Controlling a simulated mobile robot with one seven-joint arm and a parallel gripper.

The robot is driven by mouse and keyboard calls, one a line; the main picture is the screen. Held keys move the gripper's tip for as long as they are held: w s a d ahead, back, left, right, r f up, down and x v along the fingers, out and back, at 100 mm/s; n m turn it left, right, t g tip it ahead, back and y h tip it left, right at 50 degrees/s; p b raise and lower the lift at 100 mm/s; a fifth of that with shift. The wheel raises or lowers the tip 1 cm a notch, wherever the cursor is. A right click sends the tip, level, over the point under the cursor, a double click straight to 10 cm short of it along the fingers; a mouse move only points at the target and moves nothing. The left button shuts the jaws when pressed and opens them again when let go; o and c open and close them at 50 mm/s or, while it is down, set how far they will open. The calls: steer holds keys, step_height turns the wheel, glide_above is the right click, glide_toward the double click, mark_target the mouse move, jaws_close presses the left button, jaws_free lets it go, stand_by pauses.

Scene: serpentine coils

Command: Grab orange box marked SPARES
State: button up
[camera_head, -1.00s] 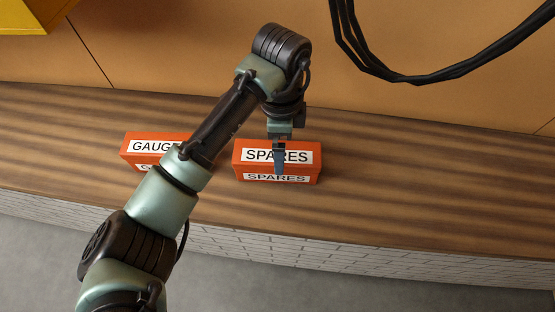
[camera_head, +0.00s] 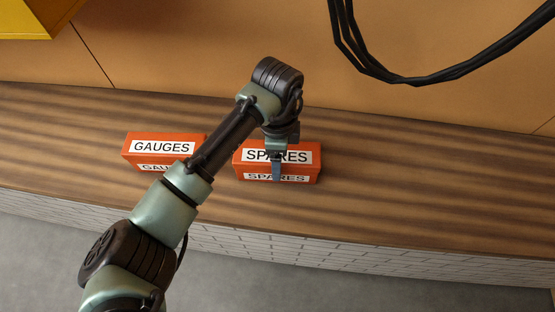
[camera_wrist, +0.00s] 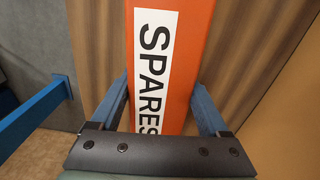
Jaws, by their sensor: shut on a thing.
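The orange box marked SPARES (camera_head: 308,172) sits on the wooden counter, with white labels on its top and front. My gripper (camera_head: 276,168) is over the middle of the box and covers part of both labels. In the wrist view the orange box (camera_wrist: 188,50) runs between the two blue fingers of my gripper (camera_wrist: 160,100), one on each side. The gripper is shut on the box. The box appears to rest on the counter; I cannot tell whether it is lifted at all.
A second orange box marked GAUGES (camera_head: 135,147) stands to the left, partly behind my arm. The wooden counter (camera_head: 420,190) is clear on the right. Black cables (camera_head: 400,78) hang at the upper right, and a yellow object (camera_head: 30,18) is at the upper left.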

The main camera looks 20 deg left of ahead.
steer(key=shift+r, duration=0.1)
jaws_close()
steer(key=shift+w, duration=0.1)
